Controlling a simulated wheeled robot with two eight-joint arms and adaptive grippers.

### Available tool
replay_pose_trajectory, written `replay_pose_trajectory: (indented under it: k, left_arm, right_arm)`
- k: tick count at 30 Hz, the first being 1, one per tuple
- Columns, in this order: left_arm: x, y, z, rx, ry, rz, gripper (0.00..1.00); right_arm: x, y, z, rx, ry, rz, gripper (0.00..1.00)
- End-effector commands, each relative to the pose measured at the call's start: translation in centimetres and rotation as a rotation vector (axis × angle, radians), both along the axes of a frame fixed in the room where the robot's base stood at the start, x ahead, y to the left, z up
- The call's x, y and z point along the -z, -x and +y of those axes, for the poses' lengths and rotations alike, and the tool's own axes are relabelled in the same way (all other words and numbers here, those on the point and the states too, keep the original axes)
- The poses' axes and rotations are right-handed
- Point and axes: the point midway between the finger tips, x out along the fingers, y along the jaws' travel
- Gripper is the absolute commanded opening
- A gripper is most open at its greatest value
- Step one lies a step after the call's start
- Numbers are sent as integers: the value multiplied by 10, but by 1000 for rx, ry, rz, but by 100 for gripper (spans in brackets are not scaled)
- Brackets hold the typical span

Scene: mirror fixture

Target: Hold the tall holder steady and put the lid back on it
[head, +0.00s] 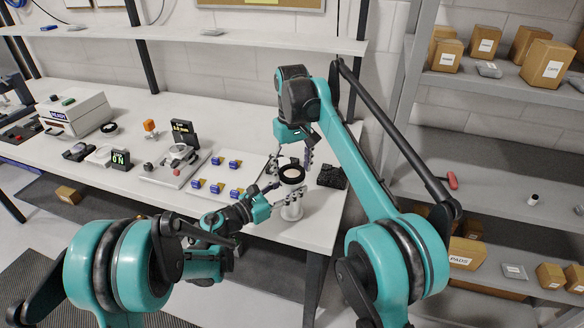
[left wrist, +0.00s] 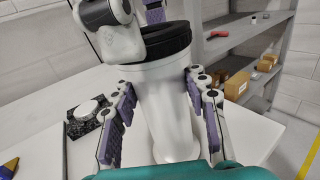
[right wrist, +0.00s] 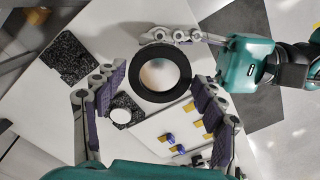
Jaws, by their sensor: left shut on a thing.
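The tall white holder (head: 291,212) stands upright near the table's right end; its pale body shows in the left wrist view (left wrist: 168,105). A wide black ring (right wrist: 137,84) with a pale round middle is at its top. I cannot tell whether this ring is the lid or the holder's own rim. My left gripper (head: 280,197) is shut around the holder's body from the near left. My right gripper (head: 293,158) reaches down from above; its spread fingers straddle the ring, and the right wrist view (right wrist: 160,76) shows small gaps beside it.
A dark speckled block (head: 332,177) lies right of the holder. Another speckled block (right wrist: 128,101) bears a small white disc (right wrist: 121,116). A white board (head: 212,188) with several blue pieces lies to the left. Shelving (head: 480,165) stands beyond the table's right end.

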Motion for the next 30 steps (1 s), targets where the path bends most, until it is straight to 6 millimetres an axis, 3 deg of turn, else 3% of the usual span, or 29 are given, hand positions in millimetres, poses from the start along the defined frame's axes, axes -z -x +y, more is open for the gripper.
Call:
replay_pose_trajectory:
  k: [12, 22, 30]
  left_arm:
    - [0, 0, 0, 0, 0, 0, 0]
    - [0, 0, 0, 0, 0, 0, 0]
    - [0, 0, 0, 0, 0, 0, 0]
  right_arm:
    - [-4, 0, 0, 0, 0, 0, 86]
    - [-52, 0, 0, 0, 0, 0, 86]
    - [-73, 0, 0, 0, 0, 0, 86]
